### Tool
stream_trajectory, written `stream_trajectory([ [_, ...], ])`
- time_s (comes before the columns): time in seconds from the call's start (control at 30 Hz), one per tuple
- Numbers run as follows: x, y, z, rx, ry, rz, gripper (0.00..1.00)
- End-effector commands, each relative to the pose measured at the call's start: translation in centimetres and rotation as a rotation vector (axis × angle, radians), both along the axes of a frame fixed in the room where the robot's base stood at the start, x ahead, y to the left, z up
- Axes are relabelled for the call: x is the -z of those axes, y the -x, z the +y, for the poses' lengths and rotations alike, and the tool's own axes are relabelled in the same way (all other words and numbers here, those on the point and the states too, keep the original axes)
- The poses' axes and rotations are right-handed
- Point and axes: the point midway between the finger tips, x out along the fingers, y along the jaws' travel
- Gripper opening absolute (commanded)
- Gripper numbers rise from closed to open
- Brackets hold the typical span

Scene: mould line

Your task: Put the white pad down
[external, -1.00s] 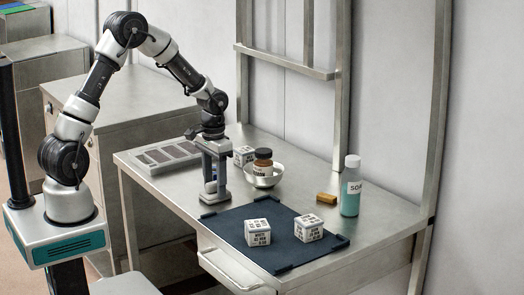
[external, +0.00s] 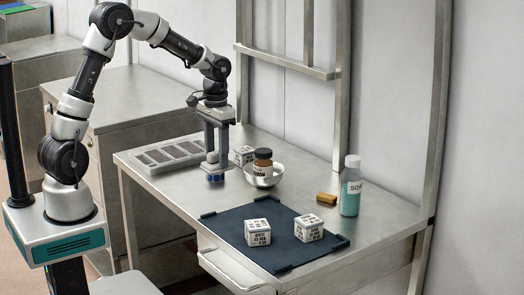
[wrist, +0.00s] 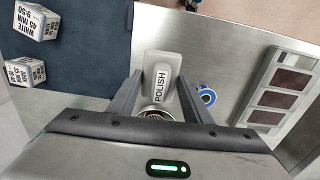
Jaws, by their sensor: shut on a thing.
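My gripper (external: 214,150) points down over the table. In the wrist view its fingers (wrist: 158,85) are shut on a pale grey-white pad (wrist: 161,72) with a POLISH label, which sits between the fingertips. In the external view the pad (external: 211,164) hangs at the finger ends. A small blue-and-white ring-shaped thing (wrist: 206,95) is beside it in the wrist view. Blue (external: 216,178) also shows just below the pad in the external view. I cannot tell the gap between pad and table.
A dark mat (external: 243,247) with two white lettered boxes lies at the front. A panelled tray (external: 147,166) is at the left. A bowl (external: 262,181) with a brown bottle and another box stand right of my gripper. A soap bottle (external: 350,198) and brown block (external: 326,198) are farther right.

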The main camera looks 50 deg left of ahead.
Motion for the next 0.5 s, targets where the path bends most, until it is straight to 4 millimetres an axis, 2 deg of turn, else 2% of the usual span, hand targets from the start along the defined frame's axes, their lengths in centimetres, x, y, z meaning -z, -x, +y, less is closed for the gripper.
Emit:
stream_trajectory([
  [0.2, -0.5, -1.1, -7.7, 0.02, 0.001, -0.001, 0.22],
  [0.3, -0.7, -1.2, -10.5, 0.021, 0.0, -0.001, 0.22],
  [0.4, -0.6, -1.2, -12.2, 0.02, 0.0, 0.0, 0.22],
  [0.5, 0.6, -1.1, -12.8, 0.018, -0.001, 0.003, 0.22],
])
